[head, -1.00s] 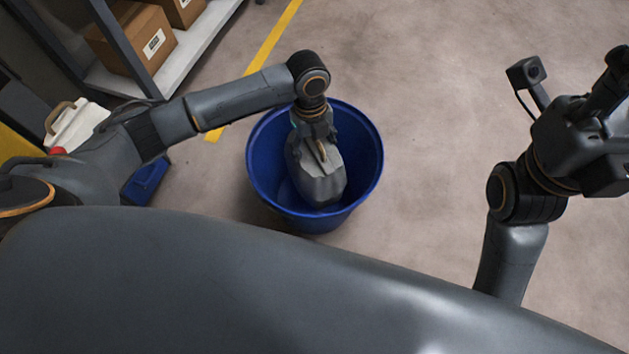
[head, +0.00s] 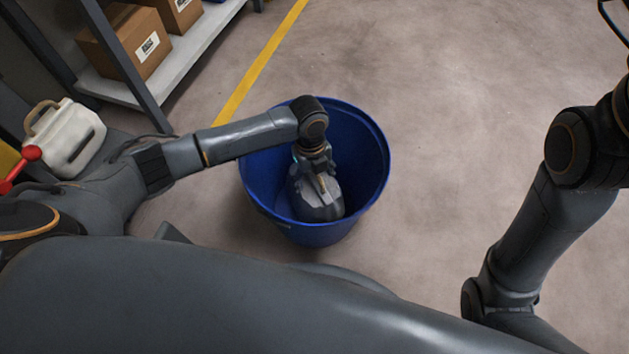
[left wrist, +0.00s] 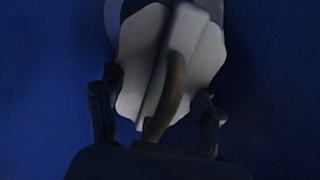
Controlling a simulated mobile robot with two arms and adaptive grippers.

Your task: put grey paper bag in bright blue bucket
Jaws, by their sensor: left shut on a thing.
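The bright blue bucket (head: 362,150) stands on the floor in the middle of the head view, its mouth facing up. The grey paper bag (head: 320,208) hangs inside the bucket's rim, below my left gripper (head: 318,176). In the left wrist view the bag (left wrist: 202,55) sits between the two dark fingers, and its brown handle (left wrist: 172,90) runs up to the palm of the left gripper (left wrist: 160,98). The left gripper is shut on the bag. Blue bucket wall (left wrist: 45,90) fills the surroundings. Whether the bag touches the bottom cannot be told. My right gripper is outside the frame.
A white jug (head: 70,140) with a tan handle stands at the left, beside a red-ended item (head: 30,155). A shelf (head: 190,60) with cardboard boxes (head: 128,42) is at the upper left. A yellow floor line (head: 262,62) runs behind the bucket. Floor to the right is clear.

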